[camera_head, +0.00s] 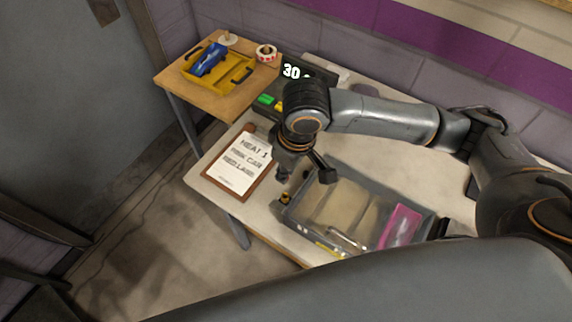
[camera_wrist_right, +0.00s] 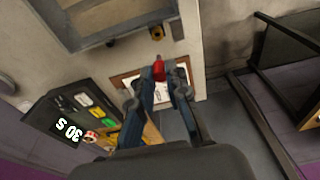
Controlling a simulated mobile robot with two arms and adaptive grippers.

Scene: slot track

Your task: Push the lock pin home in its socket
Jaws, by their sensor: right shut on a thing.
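My right gripper (camera_wrist_right: 165,88) is shut on a small red piece, apparently the lock pin (camera_wrist_right: 158,70), which shows at its fingertips in the right wrist view. In the head view the right gripper (camera_head: 303,172) hangs over the table between the clipboard and the grey tray. I cannot make out the pin there. The socket is not clearly identifiable. My left gripper is not in view.
The grey tray (camera_head: 317,236) has compartments, one with a pink piece (camera_head: 402,226). A clipboard (camera_head: 239,164) lies to the left.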

